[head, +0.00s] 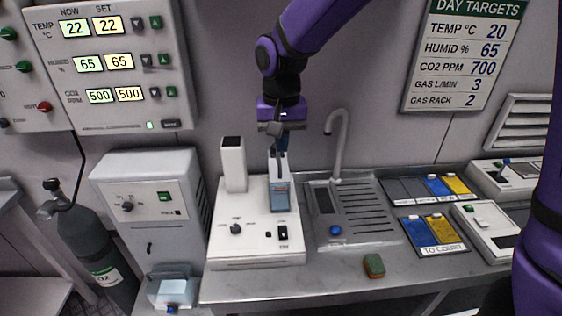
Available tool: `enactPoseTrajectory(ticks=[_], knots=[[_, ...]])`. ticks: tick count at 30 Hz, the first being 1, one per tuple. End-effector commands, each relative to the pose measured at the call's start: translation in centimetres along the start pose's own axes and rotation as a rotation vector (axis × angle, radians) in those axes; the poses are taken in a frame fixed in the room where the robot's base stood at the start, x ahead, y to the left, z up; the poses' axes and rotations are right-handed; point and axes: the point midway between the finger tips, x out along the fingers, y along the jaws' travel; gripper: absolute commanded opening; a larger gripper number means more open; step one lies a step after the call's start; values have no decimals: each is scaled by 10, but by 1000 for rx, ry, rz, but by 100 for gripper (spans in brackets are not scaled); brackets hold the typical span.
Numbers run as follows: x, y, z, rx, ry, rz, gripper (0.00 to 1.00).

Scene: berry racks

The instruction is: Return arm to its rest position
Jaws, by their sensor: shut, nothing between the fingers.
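My gripper (280,143) hangs from the purple arm at the middle of the head view, pointing down. It is above the back part of a white bench device (255,245) with a knob and switches. Its narrow fingers look close together, in front of or just over a blue-grey upright piece (281,197) on that device. I cannot tell whether they touch it. The device's white column (233,165) stands just left of the gripper.
A sink with a curved tap (340,125) is right of the device. Blue and yellow trays (437,232) lie further right. A green-brown sponge (374,265) lies near the counter's front edge. A gas cylinder (85,240) and a white cabinet (150,205) stand left.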

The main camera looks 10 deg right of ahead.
Motion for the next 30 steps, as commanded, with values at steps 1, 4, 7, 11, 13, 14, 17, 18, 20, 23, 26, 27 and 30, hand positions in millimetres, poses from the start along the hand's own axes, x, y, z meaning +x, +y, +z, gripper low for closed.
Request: enactPoseTrajectory(ticks=[1, 4, 7, 11, 13, 14, 17, 18, 20, 23, 26, 27, 30], knots=[[-6, 0, -1, 0, 2, -1, 0], [-13, 0, -2, 0, 1, -1, 0], [-16, 0, -2, 0, 1, -1, 0], [-16, 0, -2, 0, 0, -1, 0], [-16, 0, -2, 0, 0, -1, 0], [-16, 0, -2, 0, 0, -1, 0], [-16, 0, -2, 0, 1, -1, 0], [-18, 2, -2, 0, 3, -3, 0], [-23, 8, 0, 0, 10, -8, 0], [-39, 27, 5, 2, 31, -25, 0], [-60, 54, 15, 0, 65, -45, 0], [-68, 66, 20, 0, 79, -52, 0], [-86, 94, 34, -4, 118, -68, 0]])
